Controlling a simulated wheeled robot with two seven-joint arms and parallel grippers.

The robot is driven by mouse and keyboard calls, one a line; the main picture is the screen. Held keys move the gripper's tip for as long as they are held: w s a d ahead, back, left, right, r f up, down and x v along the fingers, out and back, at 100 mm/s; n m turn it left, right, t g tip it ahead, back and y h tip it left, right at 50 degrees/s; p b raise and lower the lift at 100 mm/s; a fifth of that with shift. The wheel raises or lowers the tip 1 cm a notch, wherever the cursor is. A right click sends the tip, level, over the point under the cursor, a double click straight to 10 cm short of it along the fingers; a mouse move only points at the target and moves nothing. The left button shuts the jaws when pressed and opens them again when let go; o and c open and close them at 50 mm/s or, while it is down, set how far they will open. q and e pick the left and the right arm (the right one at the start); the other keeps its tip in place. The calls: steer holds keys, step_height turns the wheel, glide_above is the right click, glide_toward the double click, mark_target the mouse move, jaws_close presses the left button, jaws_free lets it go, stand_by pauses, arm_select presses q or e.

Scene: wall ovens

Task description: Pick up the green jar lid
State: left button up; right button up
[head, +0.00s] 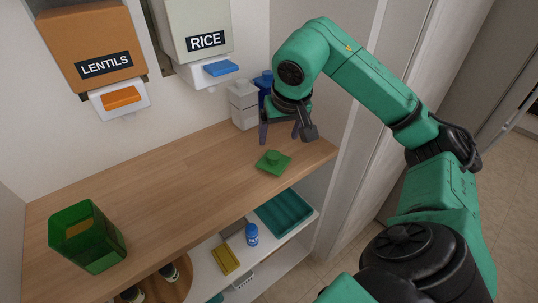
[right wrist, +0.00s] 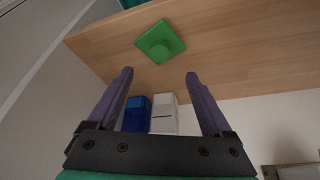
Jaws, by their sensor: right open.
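The green jar lid (head: 272,162) is a flat square with a round knob on top. It lies on the wooden counter near its front right edge. My right gripper (head: 280,134) is above the counter, a little behind the lid, pointing down. In the right wrist view my right gripper (right wrist: 160,75) is open with nothing between its fingers, and the lid (right wrist: 159,42) lies beyond the fingertips, apart from them. A green see-through jar (head: 88,238), open at the top, stands at the counter's left end. My left gripper is not in view.
Grey-white and blue containers (head: 242,104) stand at the back wall, close behind my right gripper. LENTILS (head: 95,45) and RICE (head: 195,30) dispensers hang on the wall. The lower shelf holds a teal tray (head: 284,213), a blue bottle (head: 252,235) and a yellow item (head: 225,260). The counter's middle is clear.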

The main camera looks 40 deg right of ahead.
mark_target(275, 155)
steer(key=x, duration=0.4)
steer(key=shift+s+f, duration=0.15)
steer(key=shift+s, duration=0.15)
steer(key=x, duration=0.5)
steer(key=shift+w+f, duration=0.25)
steer(key=shift+w, duration=0.1)
steer(key=shift+d+f, duration=0.15)
steer(key=shift+f, duration=0.15)
steer(key=shift+w, duration=0.15)
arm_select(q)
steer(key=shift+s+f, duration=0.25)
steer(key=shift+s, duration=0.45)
arm_select(e)
jaws_close()
